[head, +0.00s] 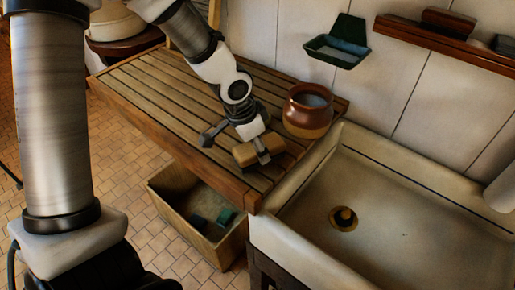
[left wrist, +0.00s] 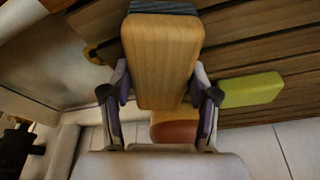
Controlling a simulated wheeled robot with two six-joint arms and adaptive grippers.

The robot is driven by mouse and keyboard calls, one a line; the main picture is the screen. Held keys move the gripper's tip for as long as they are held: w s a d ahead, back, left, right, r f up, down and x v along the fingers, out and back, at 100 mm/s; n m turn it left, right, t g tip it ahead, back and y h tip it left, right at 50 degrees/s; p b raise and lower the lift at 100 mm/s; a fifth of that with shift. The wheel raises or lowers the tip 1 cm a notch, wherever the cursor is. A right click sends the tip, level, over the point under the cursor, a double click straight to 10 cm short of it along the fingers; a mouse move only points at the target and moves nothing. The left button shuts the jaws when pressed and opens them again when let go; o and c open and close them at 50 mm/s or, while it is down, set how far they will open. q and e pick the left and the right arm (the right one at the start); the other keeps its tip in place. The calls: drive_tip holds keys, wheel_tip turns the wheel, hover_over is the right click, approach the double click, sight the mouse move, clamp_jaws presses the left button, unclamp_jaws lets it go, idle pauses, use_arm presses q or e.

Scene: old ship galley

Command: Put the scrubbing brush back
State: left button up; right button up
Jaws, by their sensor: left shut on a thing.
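The scrubbing brush (head: 246,155) is a tan wooden block, held over the front edge of the slatted wooden drainboard (head: 160,90). My left gripper (head: 240,143) is shut on it. In the left wrist view the brush (left wrist: 160,58) sits between both fingers, with a dark band, perhaps its bristles, at the far end. I cannot tell whether it touches the slats. My right gripper is not in view.
A brown pot (head: 308,112) stands close right of the gripper. A white sink (head: 400,215) lies to the right. A green wall holder (head: 338,45) and a wooden shelf (head: 440,42) hang behind. A crate (head: 176,207) stands below. A yellow-green block (left wrist: 250,89) shows in the wrist view.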

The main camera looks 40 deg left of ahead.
use_arm(q)
drive_tip(key=shift+s+f, duration=0.15)
drive_tip(key=shift+s, duration=0.05)
drive_tip(key=o, duration=1.5)
drive_tip(key=shift+c, duration=0.2)
drive_tip(key=shift+w, duration=0.1)
